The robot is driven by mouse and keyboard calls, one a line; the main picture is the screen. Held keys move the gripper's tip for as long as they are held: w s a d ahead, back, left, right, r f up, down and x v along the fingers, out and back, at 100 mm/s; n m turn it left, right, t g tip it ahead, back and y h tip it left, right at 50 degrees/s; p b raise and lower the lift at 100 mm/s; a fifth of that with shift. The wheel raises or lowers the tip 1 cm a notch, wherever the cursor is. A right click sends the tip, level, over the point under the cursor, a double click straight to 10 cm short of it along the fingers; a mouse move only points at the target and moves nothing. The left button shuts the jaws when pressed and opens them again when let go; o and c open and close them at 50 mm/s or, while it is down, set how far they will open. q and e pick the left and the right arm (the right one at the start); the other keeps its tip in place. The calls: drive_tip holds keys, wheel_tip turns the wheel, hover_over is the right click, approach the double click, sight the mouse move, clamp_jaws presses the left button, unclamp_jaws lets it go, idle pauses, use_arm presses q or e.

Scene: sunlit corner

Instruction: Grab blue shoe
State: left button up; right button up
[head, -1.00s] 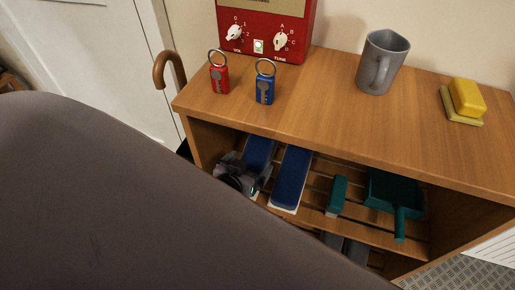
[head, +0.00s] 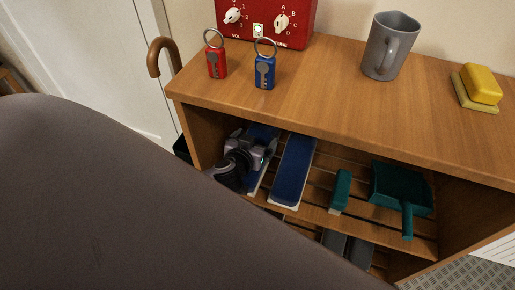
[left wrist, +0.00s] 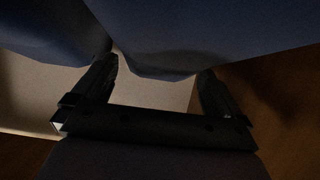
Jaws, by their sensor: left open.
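Two blue shoes with pale soles lie side by side on the upper slats of the shelf unit. The right blue shoe (head: 293,172) shows almost whole in the head view; the left blue shoe (head: 263,134) is partly covered by my left gripper (head: 246,152). In the left wrist view, the open left gripper (left wrist: 158,84) has one finger on each side of a gap. A large dark blue shoe surface (left wrist: 195,38) is close above and between the fingers, with another blue surface (left wrist: 45,28) at the left. Contact cannot be told. My right gripper is not in view.
The wooden cabinet (head: 330,105) top overhangs the shelf. A teal brush (head: 341,190) and teal dustpan (head: 400,185) lie right of the shoes. Red and blue key tags, a grey mug (head: 388,47), a yellow sponge (head: 481,84) and a red radio (head: 295,18) stand on top.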

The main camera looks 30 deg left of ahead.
use_arm(q)
drive_tip(key=shift+w, duration=0.1)
drive_tip(key=c, duration=1.4)
